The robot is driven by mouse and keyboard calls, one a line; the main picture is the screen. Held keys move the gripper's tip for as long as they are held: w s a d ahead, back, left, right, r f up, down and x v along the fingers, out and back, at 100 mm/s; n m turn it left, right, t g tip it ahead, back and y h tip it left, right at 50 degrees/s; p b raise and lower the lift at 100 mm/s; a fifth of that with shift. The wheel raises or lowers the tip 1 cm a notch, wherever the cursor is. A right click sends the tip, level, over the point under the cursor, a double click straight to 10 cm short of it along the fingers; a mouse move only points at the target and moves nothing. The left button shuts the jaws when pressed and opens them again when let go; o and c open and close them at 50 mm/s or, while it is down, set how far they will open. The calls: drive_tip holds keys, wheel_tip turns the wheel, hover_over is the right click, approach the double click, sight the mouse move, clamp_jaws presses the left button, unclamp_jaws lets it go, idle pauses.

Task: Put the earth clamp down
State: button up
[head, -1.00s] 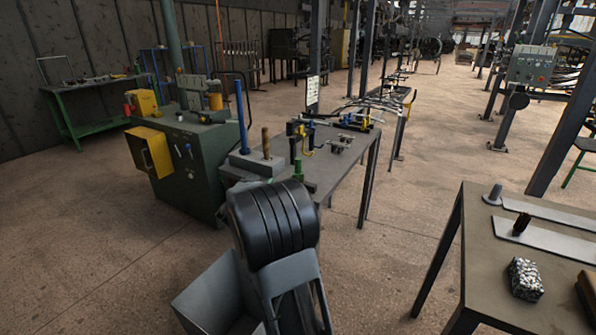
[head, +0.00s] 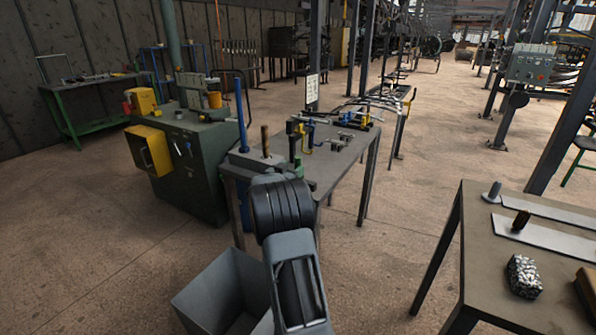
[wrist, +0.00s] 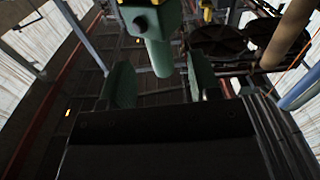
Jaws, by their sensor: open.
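A green piece, which I take for the earth clamp (head: 297,165), shows upright at the near end of the grey table (head: 345,160), just beyond my arm. In the wrist view a green block with a round handle-like part (wrist: 158,50) hangs in from the top edge, probably the same piece. My gripper (wrist: 158,68) is open there, with one green finger on each side of the round part. I see gaps at both sides, so nothing looks gripped. In the head view my own black and grey arm hides the gripper.
A blue post (head: 240,115) and a brown rod (head: 265,141) stand close left of the green piece. Yellow and blue clamps (head: 350,122) lie farther along the table. A grey open bin (head: 215,290) stands below. Open floor separates the right-hand table (head: 480,235).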

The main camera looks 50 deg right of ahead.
sight(296, 166)
drive_tip(key=shift+x, duration=2.25)
drive_tip(key=shift+c, duration=0.3)
clamp_jaws()
